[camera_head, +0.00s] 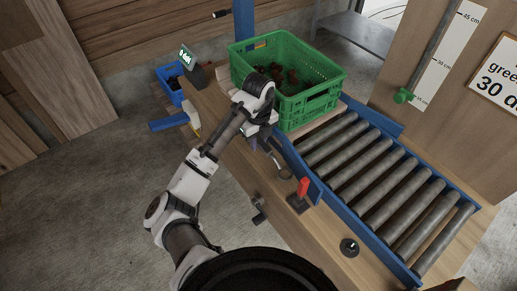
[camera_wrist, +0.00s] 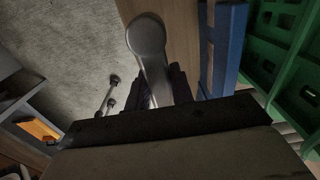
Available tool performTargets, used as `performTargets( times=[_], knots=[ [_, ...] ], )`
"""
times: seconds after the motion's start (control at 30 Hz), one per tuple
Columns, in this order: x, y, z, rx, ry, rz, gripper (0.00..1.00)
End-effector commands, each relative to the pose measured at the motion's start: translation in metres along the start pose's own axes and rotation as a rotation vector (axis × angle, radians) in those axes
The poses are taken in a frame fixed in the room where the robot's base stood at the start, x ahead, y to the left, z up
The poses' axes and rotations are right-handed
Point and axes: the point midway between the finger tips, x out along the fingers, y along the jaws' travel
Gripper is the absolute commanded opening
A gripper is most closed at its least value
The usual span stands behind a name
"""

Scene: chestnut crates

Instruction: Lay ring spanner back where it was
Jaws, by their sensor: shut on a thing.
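The ring spanner (camera_wrist: 147,38) is grey metal. In the wrist view its rounded head and part of its shaft stick out from between the dark fingers of my gripper (camera_wrist: 160,90), which is shut on it. In the head view my gripper (camera_head: 262,138) is over the wooden bench top, left of the roller conveyor. The spanner (camera_head: 284,172) shows below it, pointing toward the front of the bench. The rest of the shaft is hidden by the gripper. I cannot tell whether the spanner touches the bench.
A green crate (camera_head: 307,108) holding brown chestnuts stands close behind my gripper. The roller conveyor (camera_head: 380,180) with blue side rails lies to the right. A red-handled block (camera_head: 302,188) and a black knob (camera_head: 349,247) sit on the bench. A small display (camera_head: 187,56) stands at back left.

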Motion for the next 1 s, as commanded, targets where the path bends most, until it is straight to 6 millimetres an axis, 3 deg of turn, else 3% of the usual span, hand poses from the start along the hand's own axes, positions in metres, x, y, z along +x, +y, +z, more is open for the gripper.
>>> performTargets(
  times=[0.33,0.97,1.0],
  knots=[
    [0.041,0.0,-0.001,0.0,0.002,0.0,0.0],
    [0.057,0.0,-0.002,0.001,0.003,0.002,0.0],
    [0.058,0.0,-0.002,0.001,0.004,0.003,0.25]
  ],
)
